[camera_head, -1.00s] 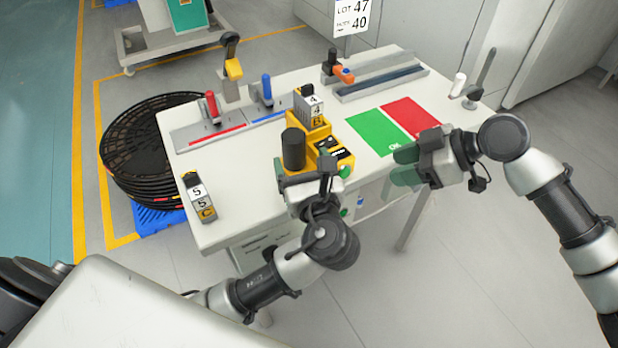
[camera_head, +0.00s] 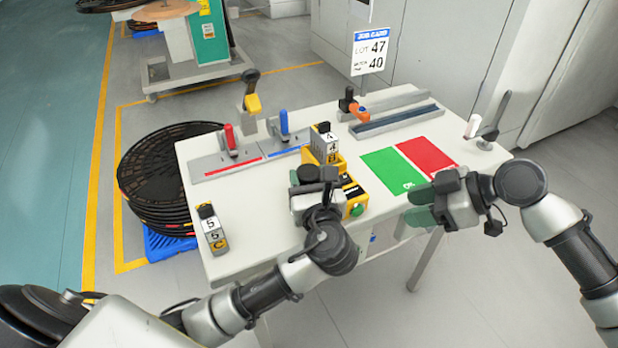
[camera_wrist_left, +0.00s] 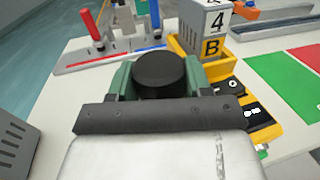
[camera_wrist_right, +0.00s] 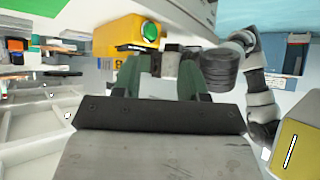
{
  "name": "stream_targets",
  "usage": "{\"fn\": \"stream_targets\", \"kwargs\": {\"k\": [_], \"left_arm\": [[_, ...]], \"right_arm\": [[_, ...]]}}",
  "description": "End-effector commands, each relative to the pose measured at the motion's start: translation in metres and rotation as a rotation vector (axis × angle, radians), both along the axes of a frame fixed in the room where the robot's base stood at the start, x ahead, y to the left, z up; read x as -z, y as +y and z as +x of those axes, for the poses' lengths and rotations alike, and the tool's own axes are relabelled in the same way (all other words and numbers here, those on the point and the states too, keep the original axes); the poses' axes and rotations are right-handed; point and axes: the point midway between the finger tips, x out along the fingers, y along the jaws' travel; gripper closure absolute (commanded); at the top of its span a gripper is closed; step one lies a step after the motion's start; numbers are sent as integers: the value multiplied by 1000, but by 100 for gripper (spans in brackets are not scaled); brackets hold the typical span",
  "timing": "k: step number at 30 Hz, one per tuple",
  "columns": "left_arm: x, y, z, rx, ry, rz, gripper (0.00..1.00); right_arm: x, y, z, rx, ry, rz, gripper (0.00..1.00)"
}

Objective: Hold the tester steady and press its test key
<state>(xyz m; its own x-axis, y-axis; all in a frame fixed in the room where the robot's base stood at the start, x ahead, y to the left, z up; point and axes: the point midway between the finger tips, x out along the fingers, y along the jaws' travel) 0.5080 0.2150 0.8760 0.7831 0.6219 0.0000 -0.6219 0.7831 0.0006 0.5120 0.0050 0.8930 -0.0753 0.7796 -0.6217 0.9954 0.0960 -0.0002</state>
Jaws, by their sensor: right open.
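The yellow tester (camera_head: 354,192) stands near the front edge of the white table, with a dark top panel and a round green key (camera_head: 357,210) on its front. The key also shows in the right wrist view (camera_wrist_right: 151,31). My left gripper (camera_head: 307,178) has its fingers on either side of the tester's upright black cylinder (camera_wrist_left: 161,74); whether they press on it I cannot tell. The gripper mostly hides the cylinder in the head view. My right gripper (camera_head: 420,204) is open and empty, right of the tester and apart from it.
A grey block marked 4, 4, B (camera_head: 324,143) stands at the tester's back; another marked 5, 5, C (camera_head: 212,229) stands left. Red (camera_head: 230,138) and blue (camera_head: 284,124) levers stand behind. Green (camera_head: 389,172) and red (camera_head: 428,153) mats lie right.

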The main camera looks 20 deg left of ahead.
Motion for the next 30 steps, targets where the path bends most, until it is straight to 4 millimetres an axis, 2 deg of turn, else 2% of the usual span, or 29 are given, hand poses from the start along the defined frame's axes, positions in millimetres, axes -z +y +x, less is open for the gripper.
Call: {"fn": "stream_targets", "kwargs": {"k": [1,5,6,14,30], "left_arm": [[0,0,0,0,0,0,64],[0,0,0,0,1,-1,84],[0,0,0,0,1,0,87],[0,0,0,0,1,0,87],[1,0,0,0,1,0,87]], "right_arm": [[0,0,0,0,0,0,57],[0,0,0,0,0,0,57],[0,0,0,0,0,0,60],[0,0,0,0,0,0,100],[0,0,0,0,0,0,100]]}}
